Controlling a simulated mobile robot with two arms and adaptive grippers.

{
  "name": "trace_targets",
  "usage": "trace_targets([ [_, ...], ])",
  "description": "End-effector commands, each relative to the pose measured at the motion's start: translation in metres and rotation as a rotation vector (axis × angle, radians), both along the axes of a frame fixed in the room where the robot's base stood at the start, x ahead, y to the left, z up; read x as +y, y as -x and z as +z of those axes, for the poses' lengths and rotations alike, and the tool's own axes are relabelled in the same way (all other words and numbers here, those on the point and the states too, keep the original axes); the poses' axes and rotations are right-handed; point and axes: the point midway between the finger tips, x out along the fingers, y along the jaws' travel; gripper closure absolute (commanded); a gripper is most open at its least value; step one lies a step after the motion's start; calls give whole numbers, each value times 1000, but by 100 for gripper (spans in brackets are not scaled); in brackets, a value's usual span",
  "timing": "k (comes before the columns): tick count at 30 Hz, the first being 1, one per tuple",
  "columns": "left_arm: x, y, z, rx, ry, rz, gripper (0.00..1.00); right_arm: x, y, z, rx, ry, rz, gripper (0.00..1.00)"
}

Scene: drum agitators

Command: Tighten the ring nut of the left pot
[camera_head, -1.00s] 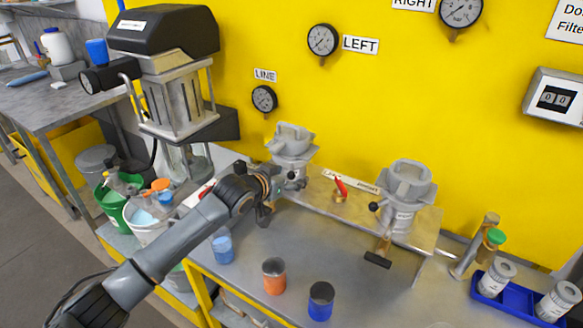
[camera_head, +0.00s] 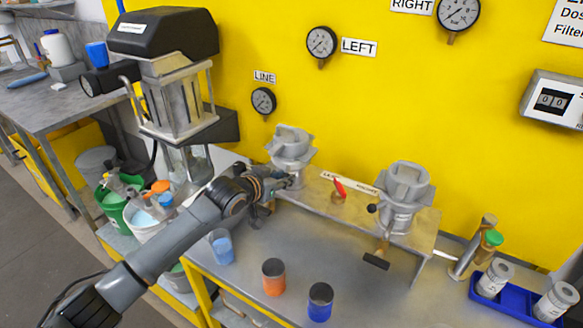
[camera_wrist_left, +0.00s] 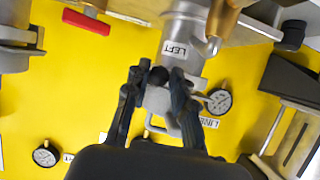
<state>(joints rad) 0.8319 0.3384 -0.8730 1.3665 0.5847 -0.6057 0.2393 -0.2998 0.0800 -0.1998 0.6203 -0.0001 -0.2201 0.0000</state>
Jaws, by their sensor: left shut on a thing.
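The left pot (camera_head: 291,148) is grey metal with a lobed top and stands at the left end of the metal shelf. The wrist view shows its body with a "LEFT" label (camera_wrist_left: 180,50). My left gripper (camera_head: 284,184) is at the near side of this pot, below its lobed top. In the wrist view my left gripper (camera_wrist_left: 158,80) has one finger on each side of a black ball knob (camera_wrist_left: 158,75) and is shut on it. The fingers partly hide the grey metal behind. How the knob joins the ring nut is hidden. My right gripper is not in view.
The right pot (camera_head: 405,185) stands at the shelf's right end. A red-handled valve (camera_head: 339,188) is between the pots. Blue (camera_head: 320,302), orange (camera_head: 273,277) and light-blue (camera_head: 221,247) cups stand on the table in front. A yellow wall is close behind.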

Motion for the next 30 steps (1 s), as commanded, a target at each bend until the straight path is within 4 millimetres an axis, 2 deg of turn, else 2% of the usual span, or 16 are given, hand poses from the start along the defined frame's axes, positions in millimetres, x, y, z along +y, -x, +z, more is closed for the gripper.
trace_targets([
  [8,4,-2,0,0,-2,5,89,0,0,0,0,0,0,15],
  [17,25,-8,0,-2,-3,6,89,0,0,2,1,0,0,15],
  [26,26,-8,0,-1,-2,5,89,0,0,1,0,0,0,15],
  [30,33,-12,0,-2,-3,7,89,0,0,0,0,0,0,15],
])
